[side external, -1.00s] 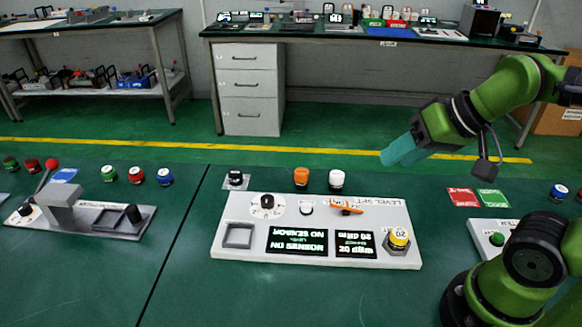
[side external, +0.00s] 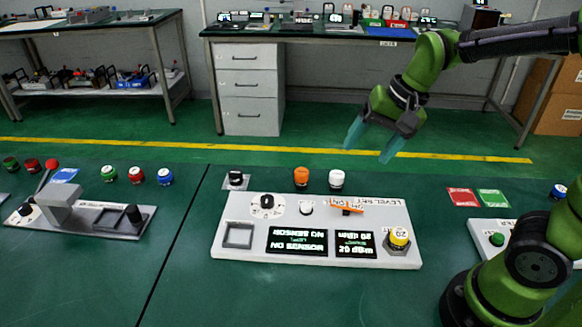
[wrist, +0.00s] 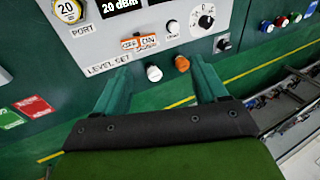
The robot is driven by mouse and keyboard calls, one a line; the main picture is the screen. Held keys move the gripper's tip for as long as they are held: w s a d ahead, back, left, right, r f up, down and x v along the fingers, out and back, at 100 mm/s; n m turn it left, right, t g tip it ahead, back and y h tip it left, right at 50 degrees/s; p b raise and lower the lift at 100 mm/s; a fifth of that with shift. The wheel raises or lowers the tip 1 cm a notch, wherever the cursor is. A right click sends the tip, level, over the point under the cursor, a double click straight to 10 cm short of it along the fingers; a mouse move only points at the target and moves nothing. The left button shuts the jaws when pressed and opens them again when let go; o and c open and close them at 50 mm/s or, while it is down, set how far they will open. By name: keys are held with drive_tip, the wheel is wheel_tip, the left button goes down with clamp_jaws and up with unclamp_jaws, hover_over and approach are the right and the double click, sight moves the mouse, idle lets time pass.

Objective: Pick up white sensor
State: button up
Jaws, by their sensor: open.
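The white sensor (side external: 336,179) is a short white cylinder with a dark base, upright on the green table behind the generator panel. It also shows in the wrist view (wrist: 154,73), between my fingertips' lines and nearer the left finger. The orange sensor (side external: 301,178) stands just left of it, and appears right of it in the wrist view (wrist: 182,63). My gripper (side external: 370,145) is open and empty, above and a little to the right of the white sensor, fingers pointing down and apart from it.
The light grey generator panel (side external: 290,210) has two screens, a black knob, an orange switch and a yellow-topped port piece (side external: 399,238). A black-topped piece (side external: 235,178) stands at left. Red (side external: 463,197) and green (side external: 492,199) cards lie at right. The table between the white sensor and the cards is clear.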

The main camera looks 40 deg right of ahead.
sight(338, 174)
drive_tip(key=w+d+f+m+g+h, duration=0.15)
drive_tip(key=w+d+m, duration=0.35)
drive_tip(key=m, duration=0.7)
drive_tip(key=w+d+f+m+g+h, duration=0.1)
drive_tip(key=w+d+f+m+g, duration=0.15)
drive_tip(key=w+m, duration=0.75)
drive_tip(key=shift+m, duration=0.8)
drive_tip(key=f, duration=0.3)
drive_tip(key=s+f, duration=0.1)
drive_tip(key=f, duration=0.3)
drive_tip(key=s+f, duration=0.1)
drive_tip(key=f, duration=0.3)
drive_tip(key=shift+s+a+f, duration=0.1)
drive_tip(key=shift+s+f, duration=0.05)
drive_tip(key=shift+w+f, duration=0.15)
drive_tip(key=shift+f, duration=1.2)
drive_tip(key=shift+w+f, duration=0.1)
drive_tip(key=shift+f, duration=1.25)
drive_tip(key=shift+c, duration=0.3)
drive_tip(key=c, duration=1.1)
drive_tip(key=shift+c, duration=0.2)
drive_tip(key=shift+r, duration=0.1)
